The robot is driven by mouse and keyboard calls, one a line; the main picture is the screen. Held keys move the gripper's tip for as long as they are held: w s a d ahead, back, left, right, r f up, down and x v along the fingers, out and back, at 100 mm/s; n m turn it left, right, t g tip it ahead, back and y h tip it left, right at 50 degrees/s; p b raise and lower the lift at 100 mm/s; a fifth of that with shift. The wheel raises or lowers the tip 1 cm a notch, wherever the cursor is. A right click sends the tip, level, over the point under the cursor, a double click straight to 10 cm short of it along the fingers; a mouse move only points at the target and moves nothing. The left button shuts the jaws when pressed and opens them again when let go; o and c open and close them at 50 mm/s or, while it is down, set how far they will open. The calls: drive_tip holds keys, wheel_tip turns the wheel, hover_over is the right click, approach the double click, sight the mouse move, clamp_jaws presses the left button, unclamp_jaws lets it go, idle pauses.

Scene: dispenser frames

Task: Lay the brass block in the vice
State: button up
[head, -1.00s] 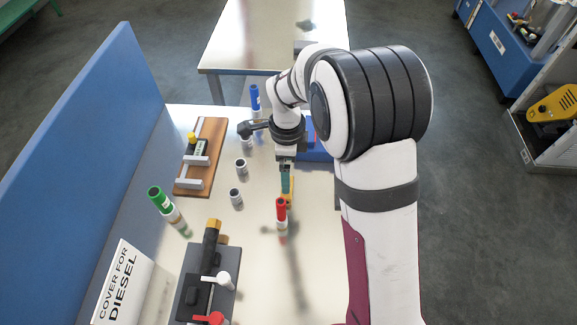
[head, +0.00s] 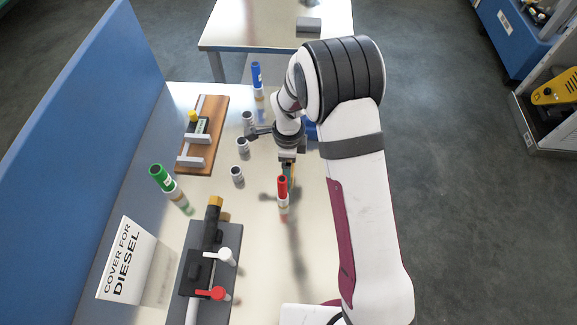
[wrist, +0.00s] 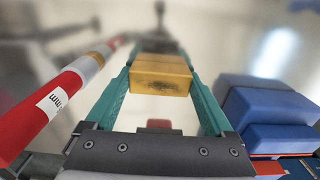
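The brass block (wrist: 160,75) is a yellow-gold block with a dark smudge on its near face. In the wrist view it sits between the two teal fingers of my gripper (wrist: 158,82), which meet its sides. In the head view my gripper (head: 289,174) hangs low just behind the red-capped marker, and the block is mostly hidden there. A blue stepped body (wrist: 268,115), which looks like the vice, is to the right of the fingers in the wrist view. In the head view only a bit of blue (head: 311,131) shows behind my arm; its jaws are hidden.
A red-capped marker (head: 283,190) stands close to my gripper. A wooden board (head: 215,121) with grey bars, several small grey cylinders (head: 237,174), a green-capped marker (head: 163,179), a blue-capped marker (head: 257,76) and a grey clamp plate (head: 229,240) occupy the left side.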

clamp_jaws()
drive_tip(key=shift+r, duration=0.35)
drive_tip(key=r, duration=0.4)
drive_tip(key=shift+d, duration=0.4)
drive_tip(key=s+d+r, duration=0.2)
drive_tip(key=d+r, duration=0.4)
drive_tip(key=d, duration=0.4)
drive_tip(key=w+d+r, duration=0.3)
drive_tip(key=w+d, duration=0.1)
drive_tip(key=w, duration=0.3)
drive_tip(key=w+d+r, duration=0.2)
drive_tip(key=w+d, duration=0.2)
drive_tip(key=w, duration=0.2)
drive_tip(key=w+a+f, duration=0.1)
drive_tip(key=a+f, duration=0.1)
drive_tip(key=a, duration=0.1)
drive_tip(key=w+a+f, duration=0.2)
drive_tip(key=a, duration=0.1)
drive_tip(key=w+a+f, duration=0.2)
drive_tip(key=a, duration=0.2)
drive_tip(key=shift+w+f, duration=0.2)
drive_tip(key=shift+f, duration=0.1)
wheel_tip(320, 180, down, 3)
drive_tip(key=shift+f, duration=0.5)
